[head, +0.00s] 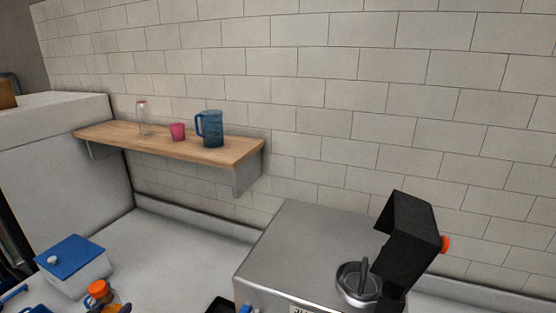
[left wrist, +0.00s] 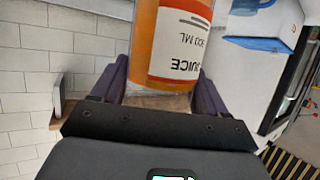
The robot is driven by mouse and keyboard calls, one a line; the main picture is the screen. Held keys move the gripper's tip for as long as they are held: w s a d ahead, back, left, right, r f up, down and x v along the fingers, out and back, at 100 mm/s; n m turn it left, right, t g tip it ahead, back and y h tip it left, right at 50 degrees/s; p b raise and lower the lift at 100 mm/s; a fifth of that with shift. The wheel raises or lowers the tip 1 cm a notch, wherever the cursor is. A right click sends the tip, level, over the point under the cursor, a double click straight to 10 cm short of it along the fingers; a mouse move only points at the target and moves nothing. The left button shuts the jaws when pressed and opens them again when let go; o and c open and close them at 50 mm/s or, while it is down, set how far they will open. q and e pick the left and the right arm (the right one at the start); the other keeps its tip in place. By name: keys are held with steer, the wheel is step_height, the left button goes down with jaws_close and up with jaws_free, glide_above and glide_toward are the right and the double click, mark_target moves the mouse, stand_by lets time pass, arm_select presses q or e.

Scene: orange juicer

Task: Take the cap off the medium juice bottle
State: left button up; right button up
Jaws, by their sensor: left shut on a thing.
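The juice bottle stands low at the left in the head view, with its orange cap (head: 97,287) on top; only its upper part shows there. In the left wrist view the bottle (left wrist: 165,45) is filled with orange and has a white label reading "JUICE", seen upside down. My left gripper (left wrist: 162,72) has its purple fingers on both sides of the bottle body and is shut on it. In the head view only a dark bit of this gripper (head: 125,308) shows beside the bottle at the bottom edge. The cap is outside the left wrist view. My right gripper is not in view.
A white box with a blue lid (head: 72,252) stands close left of the bottle. A steel juicer (head: 290,245) with a black raised part (head: 408,230) stands at the right.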

arm_select(q)
steer(key=a+r, duration=0.9)
steer(key=s+d+f+m+h, duration=0.15)
steer(key=s+d, duration=0.25)
steer(key=d, duration=0.8)
steer(key=s+d+f, duration=0.3)
steer(key=s+d, duration=0.1)
steer(key=d, duration=0.8)
steer(key=s+d+f+h, duration=0.15)
steer(key=s+d, duration=0.25)
steer(key=d, duration=0.8)
step_height(320, 180, up, 14)
steer(key=s+y+p, duration=0.1)
steer(key=s+p, duration=0.1)
steer(key=p, duration=2.2)
steer(key=shift+d, duration=0.3)
